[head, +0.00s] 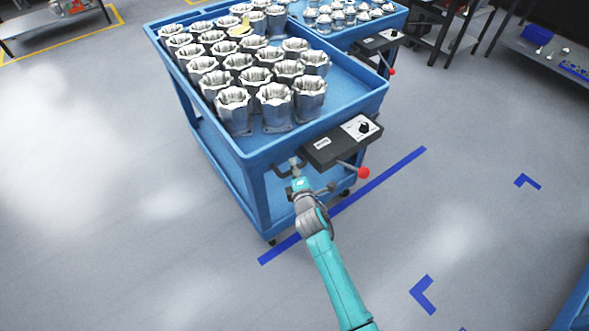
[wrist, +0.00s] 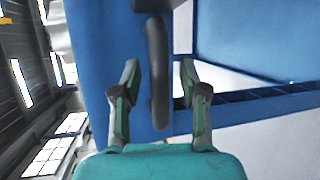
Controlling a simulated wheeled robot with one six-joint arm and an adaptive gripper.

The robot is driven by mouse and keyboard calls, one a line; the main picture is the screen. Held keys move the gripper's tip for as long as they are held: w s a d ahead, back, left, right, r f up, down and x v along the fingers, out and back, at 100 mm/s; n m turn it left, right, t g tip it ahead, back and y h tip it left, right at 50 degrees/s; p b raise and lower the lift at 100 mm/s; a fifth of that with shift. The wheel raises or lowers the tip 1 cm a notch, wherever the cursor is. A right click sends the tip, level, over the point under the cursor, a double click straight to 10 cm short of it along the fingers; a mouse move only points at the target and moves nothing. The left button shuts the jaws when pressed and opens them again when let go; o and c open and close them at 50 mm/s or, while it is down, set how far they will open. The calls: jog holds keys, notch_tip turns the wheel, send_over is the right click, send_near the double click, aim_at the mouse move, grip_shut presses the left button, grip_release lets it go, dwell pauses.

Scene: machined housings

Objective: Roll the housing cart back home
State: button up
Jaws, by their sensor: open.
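The blue housing cart (head: 207,120) stands in the middle of the head view, its top tray filled with several metal housings (head: 233,108). A black control box (head: 341,142) with a knob and a red-tipped lever (head: 363,172) sits on its near end. A dark handle (wrist: 156,70) on the cart shows in the wrist view. My gripper (wrist: 160,88) is open, with one finger on each side of the handle. A gap shows between the handle and each finger. In the head view my gripper (head: 296,172) is at the cart's near end, left of the control box.
A second blue cart (head: 345,38) with smaller parts stands behind. A blue floor line (head: 390,177) runs under the cart's near end. Blue corner marks (head: 424,294) lie on the floor at right. Open grey floor (head: 90,200) spreads to the left. A bench stands at upper right.

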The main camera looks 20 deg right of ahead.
grip_shut()
jog(key=shift+w, duration=0.1)
